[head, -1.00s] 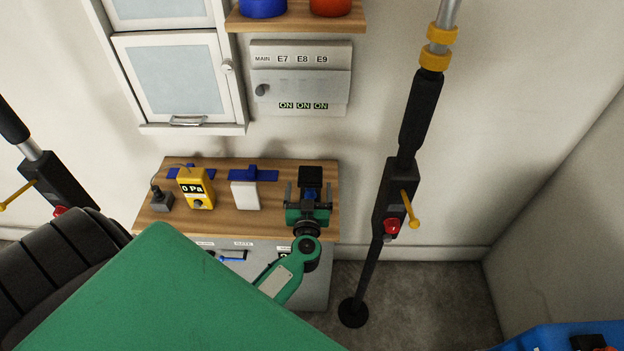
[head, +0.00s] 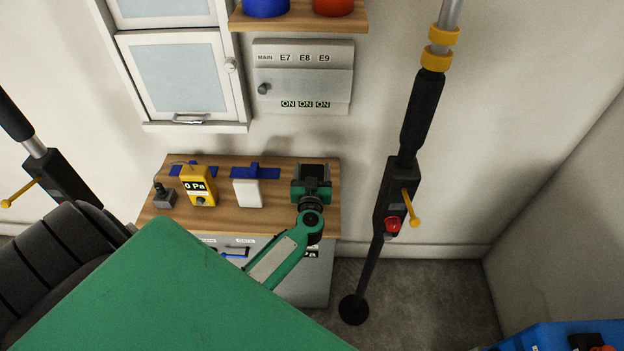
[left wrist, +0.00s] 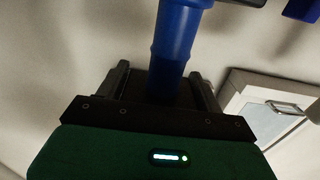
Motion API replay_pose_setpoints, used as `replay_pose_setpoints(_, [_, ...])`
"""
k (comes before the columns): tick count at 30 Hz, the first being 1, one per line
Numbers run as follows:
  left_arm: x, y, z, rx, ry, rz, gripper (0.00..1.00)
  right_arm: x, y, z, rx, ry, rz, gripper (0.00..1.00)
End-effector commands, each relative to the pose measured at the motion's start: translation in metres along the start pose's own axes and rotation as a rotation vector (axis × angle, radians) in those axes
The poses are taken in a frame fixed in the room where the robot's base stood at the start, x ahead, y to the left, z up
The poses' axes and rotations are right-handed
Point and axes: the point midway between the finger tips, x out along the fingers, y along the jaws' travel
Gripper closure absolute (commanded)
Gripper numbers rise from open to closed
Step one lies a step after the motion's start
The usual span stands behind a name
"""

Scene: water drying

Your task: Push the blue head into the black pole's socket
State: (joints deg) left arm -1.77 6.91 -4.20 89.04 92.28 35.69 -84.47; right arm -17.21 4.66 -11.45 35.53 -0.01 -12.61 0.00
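My left gripper (head: 312,168) is at the right end of the wooden bench, its fingers largely hidden in the head view. In the left wrist view a blue tubular piece (left wrist: 179,40), likely the blue head, stands between the fingers (left wrist: 163,85). The fingers look spread, with a gap on the left side; its lower end meets a dark block between them. The head view hides this piece behind the gripper. A black pole (head: 420,110) with yellow rings stands right of the bench on a round foot; its top is out of frame and no socket shows. My right gripper is not in view.
On the bench (head: 222,218) are a yellow meter (head: 198,186), a white device (head: 247,193), a blue T-shaped piece (head: 255,172) and a small black plug (head: 164,196). A second pole (head: 60,185) stands left. A shelf (head: 300,20) and grey switch panel (head: 303,78) are above.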

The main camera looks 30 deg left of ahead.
Motion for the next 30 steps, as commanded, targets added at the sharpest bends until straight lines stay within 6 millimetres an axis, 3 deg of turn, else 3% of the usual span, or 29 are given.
replay_pose_setpoints(1, [0.000,0.000,0.000,0.000,0.000,0.000,0.42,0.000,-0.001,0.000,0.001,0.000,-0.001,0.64])
replay_pose_setpoints(4, [0.000,0.000,0.000,0.000,0.000,0.000,0.61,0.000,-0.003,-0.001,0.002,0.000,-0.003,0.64])
replay_pose_setpoints(17, [0.000,0.000,-0.011,-0.003,0.000,-0.001,0.61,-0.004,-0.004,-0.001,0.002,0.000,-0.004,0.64])
replay_pose_setpoints(23, [0.000,0.000,-0.044,-0.004,0.002,-0.001,0.61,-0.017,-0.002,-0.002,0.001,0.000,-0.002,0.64])
replay_pose_setpoints(30, [0.000,0.000,-0.105,-0.004,0.004,-0.001,0.61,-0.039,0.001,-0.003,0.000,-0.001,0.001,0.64])
